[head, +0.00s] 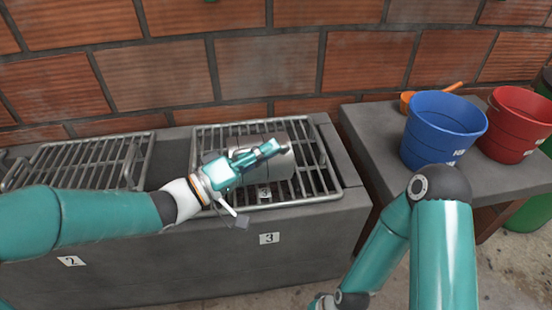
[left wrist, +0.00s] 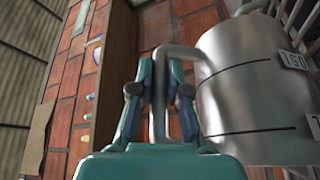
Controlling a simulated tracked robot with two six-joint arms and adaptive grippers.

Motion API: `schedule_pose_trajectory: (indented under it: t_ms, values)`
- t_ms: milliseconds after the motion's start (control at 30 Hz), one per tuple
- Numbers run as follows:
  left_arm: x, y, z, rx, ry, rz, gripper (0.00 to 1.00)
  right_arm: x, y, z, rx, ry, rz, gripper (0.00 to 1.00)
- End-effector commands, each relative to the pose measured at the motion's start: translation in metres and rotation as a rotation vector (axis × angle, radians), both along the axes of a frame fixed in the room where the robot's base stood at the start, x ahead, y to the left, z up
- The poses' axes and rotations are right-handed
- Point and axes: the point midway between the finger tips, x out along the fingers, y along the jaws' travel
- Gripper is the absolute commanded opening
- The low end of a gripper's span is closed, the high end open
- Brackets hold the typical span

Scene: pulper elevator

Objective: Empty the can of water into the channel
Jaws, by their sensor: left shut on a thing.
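A grey metal can (head: 280,164) is over the slatted metal grate (head: 318,185) of the channel marked 3. It looks tipped toward its side; I cannot tell whether it touches the grate. My left gripper (head: 262,152) crosses in front of it. In the left wrist view, my left gripper (left wrist: 160,105) is shut on the can's bent tubular handle (left wrist: 158,95). The can's body (left wrist: 240,85) fills the right of that view, with dark bands and a label. The can's mouth and any water are hidden. My right gripper is not in view; only my right arm shows.
A second grate (head: 85,160) lies left, over the concrete trough (head: 190,260). On the bench (head: 380,140) at right stand a blue bucket (head: 440,130), a red bucket (head: 515,125) and an orange scoop (head: 407,100). A brick wall (head: 170,75) closes the back.

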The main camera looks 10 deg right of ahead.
Motion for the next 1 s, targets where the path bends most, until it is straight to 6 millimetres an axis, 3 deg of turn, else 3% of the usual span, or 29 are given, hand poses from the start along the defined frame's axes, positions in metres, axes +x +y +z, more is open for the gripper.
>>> schedule_pose_trajectory:
  t_ms: [133, 700, 1000]
  values:
    - [0.000, 0.012, -0.006, -0.085, -0.007, 0.002, 0.00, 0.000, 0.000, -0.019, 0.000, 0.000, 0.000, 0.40]
    - [-0.004, 0.064, 0.002, -0.462, -0.031, 0.000, 0.00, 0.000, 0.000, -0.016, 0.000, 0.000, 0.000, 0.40]
    - [-0.005, 0.079, 0.004, -0.562, -0.039, 0.000, 0.00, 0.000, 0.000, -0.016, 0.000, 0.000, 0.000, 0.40]
